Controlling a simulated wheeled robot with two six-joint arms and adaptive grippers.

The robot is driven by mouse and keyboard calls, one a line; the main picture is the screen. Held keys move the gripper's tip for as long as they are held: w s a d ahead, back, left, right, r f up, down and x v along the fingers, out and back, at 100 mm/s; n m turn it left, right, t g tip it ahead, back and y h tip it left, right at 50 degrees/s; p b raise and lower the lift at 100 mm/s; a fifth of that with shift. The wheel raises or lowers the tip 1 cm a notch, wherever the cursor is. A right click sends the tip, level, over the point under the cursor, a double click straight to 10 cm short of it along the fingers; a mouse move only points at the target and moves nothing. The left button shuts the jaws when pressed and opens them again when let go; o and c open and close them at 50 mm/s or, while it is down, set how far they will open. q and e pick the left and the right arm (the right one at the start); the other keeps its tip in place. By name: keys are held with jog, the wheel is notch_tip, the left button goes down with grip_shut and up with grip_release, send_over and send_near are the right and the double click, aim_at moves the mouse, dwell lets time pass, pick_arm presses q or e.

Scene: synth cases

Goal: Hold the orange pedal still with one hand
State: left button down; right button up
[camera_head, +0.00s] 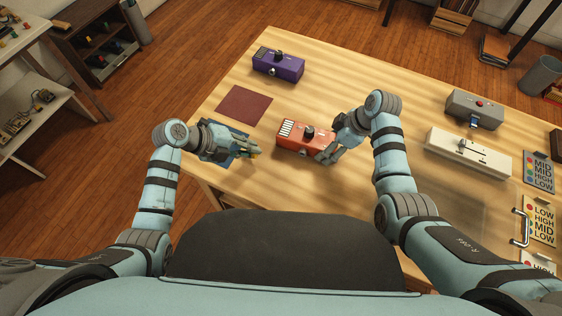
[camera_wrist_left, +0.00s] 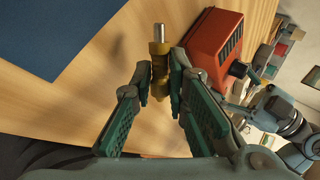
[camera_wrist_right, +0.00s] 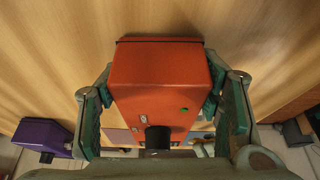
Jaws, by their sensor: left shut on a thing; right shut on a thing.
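The orange pedal (camera_head: 318,137) sits on the wooden table in front of me, with a dark knob and a striped panel on top. My right gripper (camera_head: 327,151) is shut on it. In the right wrist view the fingers (camera_wrist_right: 160,100) press the pedal's two sides (camera_wrist_right: 160,75). My left gripper (camera_head: 252,151) is shut on a brass-coloured plug with a silver tip (camera_wrist_left: 158,62). It is left of the pedal and apart from it. In the left wrist view the plug's tip points away from the fingers, and the pedal (camera_wrist_left: 205,48) stands to its right.
A blue mat (camera_wrist_left: 60,40) lies by my left gripper. A maroon mat (camera_head: 244,105) and a purple pedal (camera_head: 278,66) are farther back. A grey pedal (camera_head: 474,108), a white pedal (camera_head: 468,153) and label cards (camera_head: 539,172) are at the right. The table between is clear.

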pick_arm(q)
jog(key=w+a+r+n+t+y, duration=0.1)
jog(key=w+a+r+n+t, duration=0.15)
jog(key=a+n, duration=0.25)
jog(key=w+a+r+n+t+y, duration=0.1)
jog(key=w+a+r+n, duration=0.15)
jog(key=a+n, duration=0.3)
jog(key=shift+m, duration=0.45)
jog(key=shift+s+f, duration=0.15)
jog(key=shift+f, duration=0.8)
jog(key=shift+s+f, duration=0.2)
jog(key=shift+f, duration=0.7)
jog(key=shift+s+f, duration=0.15)
jog(key=shift+f, duration=0.8)
jog(key=c, duration=1.5)
grip_release()
jog(key=shift+a, duration=0.1)
jog(key=v, duration=1.2)
jog(key=shift+r, duration=0.1)
